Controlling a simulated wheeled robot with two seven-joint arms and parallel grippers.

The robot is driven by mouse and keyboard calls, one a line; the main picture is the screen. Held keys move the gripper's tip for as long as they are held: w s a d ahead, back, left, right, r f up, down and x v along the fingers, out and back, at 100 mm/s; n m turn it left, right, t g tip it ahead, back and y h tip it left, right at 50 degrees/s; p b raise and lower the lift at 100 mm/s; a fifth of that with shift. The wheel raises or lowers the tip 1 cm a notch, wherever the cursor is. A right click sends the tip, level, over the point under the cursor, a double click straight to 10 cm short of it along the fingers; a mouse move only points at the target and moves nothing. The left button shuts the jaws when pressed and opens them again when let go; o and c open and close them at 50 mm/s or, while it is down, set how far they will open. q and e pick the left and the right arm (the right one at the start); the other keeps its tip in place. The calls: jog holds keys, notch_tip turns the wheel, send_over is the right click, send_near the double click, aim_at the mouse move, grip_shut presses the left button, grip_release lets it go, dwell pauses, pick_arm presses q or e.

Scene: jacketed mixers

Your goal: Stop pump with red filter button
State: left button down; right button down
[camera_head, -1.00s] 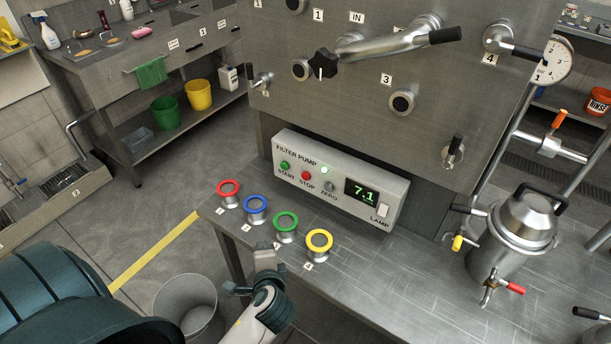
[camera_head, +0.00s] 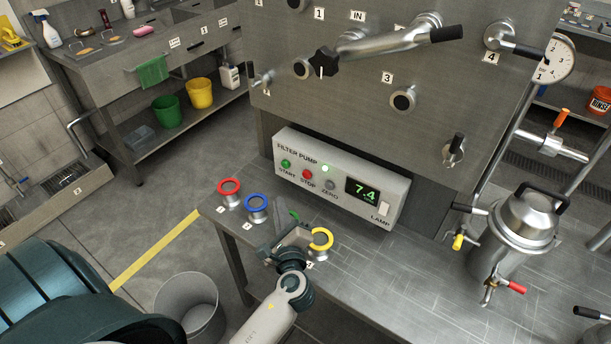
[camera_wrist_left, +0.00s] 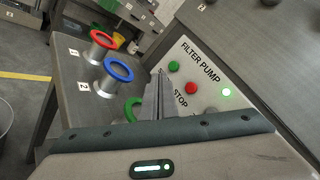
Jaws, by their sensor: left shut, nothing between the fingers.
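The filter pump box (camera_head: 340,180) sits on the steel bench below the upright panel. Its red STOP button (camera_head: 307,174) is between the green START button (camera_head: 286,164) and the grey ZERO button (camera_head: 330,185). The display (camera_head: 362,191) reads 7.4 and a green light (camera_head: 325,168) is lit. My left gripper (camera_head: 300,236) is shut and empty, above the bench in front of the box, apart from it. In the left wrist view its fingers (camera_wrist_left: 158,95) point toward the box, with the red button (camera_wrist_left: 191,88) just right of the fingertips. My right gripper is not in view.
Red (camera_head: 229,187), blue (camera_head: 256,203), green (camera_head: 292,216) and yellow (camera_head: 321,239) rings on metal stands line the bench's left edge; my gripper partly hides the green and yellow ones. A lidded steel vessel (camera_head: 515,235) stands at the right. Bare bench lies between (camera_head: 400,275).

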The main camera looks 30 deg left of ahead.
aim_at(307, 174)
pick_arm(q)
jog(key=shift+w, duration=0.15)
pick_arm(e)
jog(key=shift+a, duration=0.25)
pick_arm(q)
jog(key=shift+w, duration=0.45)
jog(key=w+b, duration=0.1)
jog(key=w, duration=0.6)
jog(key=shift+w+d+b, duration=0.3)
jog(key=shift+d+b, duration=0.05)
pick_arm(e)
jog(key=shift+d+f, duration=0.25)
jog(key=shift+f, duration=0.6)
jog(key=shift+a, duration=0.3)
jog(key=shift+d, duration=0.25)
pick_arm(q)
jog(key=shift+w, duration=0.4)
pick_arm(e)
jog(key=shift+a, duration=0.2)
